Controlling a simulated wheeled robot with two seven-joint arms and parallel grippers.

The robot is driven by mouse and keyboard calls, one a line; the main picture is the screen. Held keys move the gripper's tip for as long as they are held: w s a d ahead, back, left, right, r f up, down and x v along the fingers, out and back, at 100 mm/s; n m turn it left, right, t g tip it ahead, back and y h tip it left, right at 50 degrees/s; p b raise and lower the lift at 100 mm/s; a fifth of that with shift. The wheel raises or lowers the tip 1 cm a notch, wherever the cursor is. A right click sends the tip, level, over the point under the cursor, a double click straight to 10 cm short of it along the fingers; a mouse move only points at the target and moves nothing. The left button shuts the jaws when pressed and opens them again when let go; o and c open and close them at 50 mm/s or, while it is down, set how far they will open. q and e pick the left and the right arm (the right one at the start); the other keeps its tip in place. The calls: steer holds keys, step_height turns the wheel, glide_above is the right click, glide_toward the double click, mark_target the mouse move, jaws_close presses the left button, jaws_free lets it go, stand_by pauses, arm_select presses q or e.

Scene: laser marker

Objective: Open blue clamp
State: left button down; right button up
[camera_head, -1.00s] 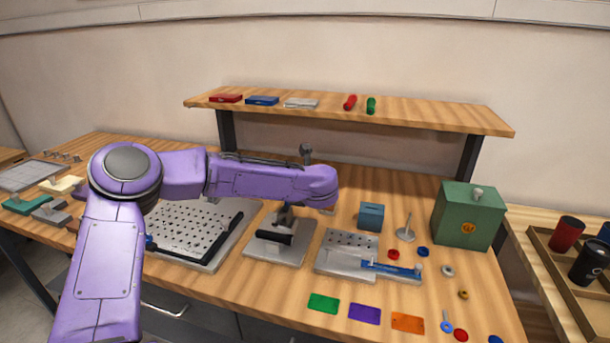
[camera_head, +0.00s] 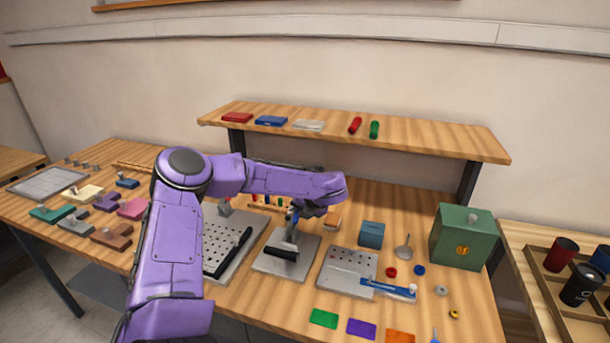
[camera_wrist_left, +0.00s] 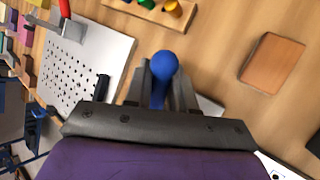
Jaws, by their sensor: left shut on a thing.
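The blue clamp's handle (camera_wrist_left: 163,68) has a round blue knob and sits between the two fingers of my left gripper (camera_wrist_left: 160,90) in the left wrist view. The gripper is shut on it. In the head view my left gripper (camera_head: 293,213) is above a grey metal base plate (camera_head: 270,266) with a black bar (camera_head: 281,254). A little blue of the handle shows there, and the arm and gripper hide most of the clamp. The right gripper is not in view.
A perforated plate (camera_head: 218,238) lies left of the clamp. A smaller plate (camera_head: 345,268) with a blue bar (camera_head: 388,289) lies right. A blue box (camera_head: 372,235) and green box (camera_head: 462,237) stand further right. A shelf (camera_head: 420,140) spans the back.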

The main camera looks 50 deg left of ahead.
arm_select(q)
steer(key=c, duration=1.1)
jaws_free()
steer(key=b+v, duration=0.2)
steer(key=v, duration=0.8)
steer(key=shift+d+r, duration=0.15)
steer(key=shift+r, duration=0.1)
steer(key=shift+w, duration=0.1)
